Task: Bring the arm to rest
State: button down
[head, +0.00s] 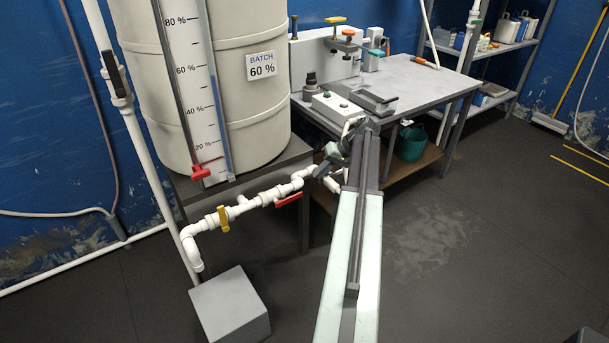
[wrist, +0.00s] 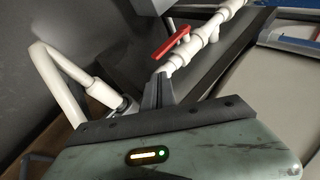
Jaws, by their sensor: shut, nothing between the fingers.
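My arm reaches forward from the bottom of the head view, past the white pipework. My gripper (head: 322,172) is at its far end, small and partly hidden by dark wrist parts, near the pipe beside the bench. In the wrist view my gripper (wrist: 158,88) shows its fingers together and empty. Their tips are close to a white pipe (wrist: 205,42) with a red valve handle (wrist: 171,42). I cannot tell whether the tips touch the pipe. The red handle also shows in the head view (head: 288,200).
A large tank (head: 255,110) stands on a stand at left. A yellow valve handle (head: 223,216) is on the pipe. A grey block (head: 230,305) sits on the floor below. A workbench (head: 430,82) with equipment is behind my gripper.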

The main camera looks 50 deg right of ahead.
jog(key=shift+s+d+r, duration=0.5)
jog(key=shift+s+d, duration=0.2)
jog(key=shift+d, duration=0.2)
jog(key=w+a+f+n+g, duration=0.1)
jog(key=w+a, duration=0.3)
jog(key=a, duration=0.5)
jog(key=w+a+f+n+g, duration=0.1)
jog(key=w+a, duration=0.3)
jog(key=a, duration=0.4)
jog(key=s+a+f+n+g+h, duration=0.2)
jog(key=a, duration=1.8)
jog(key=s+a+f+n+g+h, duration=0.1)
jog(key=a+n+g+h, duration=0.15)
jog(key=a, duration=1.75)
notch_tip(320, 180, up, 20)
jog(key=p, duration=2)
jog(key=shift+s+a+f, duration=0.15)
jog(key=shift+f, duration=0.05)
jog(key=shift+f, duration=0.1)
